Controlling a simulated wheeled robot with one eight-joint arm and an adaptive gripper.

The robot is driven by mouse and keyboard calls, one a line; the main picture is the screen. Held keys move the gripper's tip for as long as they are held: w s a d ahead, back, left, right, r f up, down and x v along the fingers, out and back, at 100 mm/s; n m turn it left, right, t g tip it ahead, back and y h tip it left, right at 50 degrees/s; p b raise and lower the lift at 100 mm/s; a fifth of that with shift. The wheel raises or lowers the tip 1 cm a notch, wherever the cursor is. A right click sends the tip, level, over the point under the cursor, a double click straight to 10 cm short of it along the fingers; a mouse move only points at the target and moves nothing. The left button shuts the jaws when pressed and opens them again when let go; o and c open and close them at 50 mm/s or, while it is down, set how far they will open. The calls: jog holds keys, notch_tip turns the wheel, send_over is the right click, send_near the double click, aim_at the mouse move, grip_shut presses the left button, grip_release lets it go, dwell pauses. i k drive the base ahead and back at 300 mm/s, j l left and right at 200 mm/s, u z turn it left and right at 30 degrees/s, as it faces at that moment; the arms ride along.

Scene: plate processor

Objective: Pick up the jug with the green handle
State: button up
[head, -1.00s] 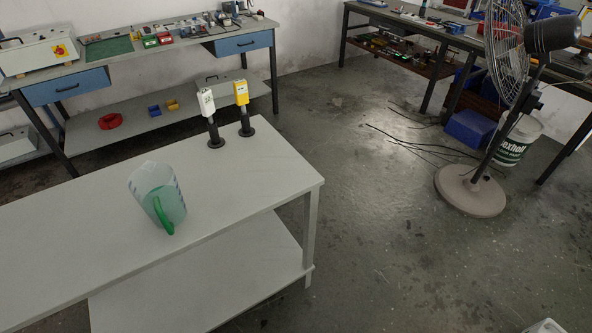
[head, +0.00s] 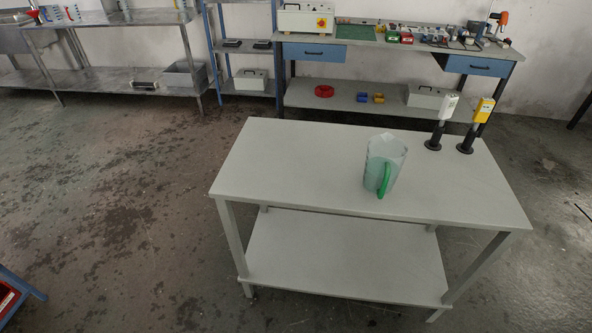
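The jug (head: 395,156) is translucent with a green handle (head: 384,181). It stands upright on the white table (head: 290,165), right of the middle of the top. The handle is on the near side, facing my camera. The jug looks partly filled with pale green or tinted by its wall; I cannot tell which. My gripper is not in the head view.
A white device (head: 446,105) and a yellow device (head: 483,109) stand on black posts at the table's back right. A workbench (head: 400,55) with blue drawers stands behind. Open floor (head: 120,200) lies left of the table.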

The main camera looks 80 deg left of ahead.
aim_at(387, 154)
jog(key=u, duration=2.55)
jog(key=z, duration=4.35)
jog(key=u, duration=4.2)
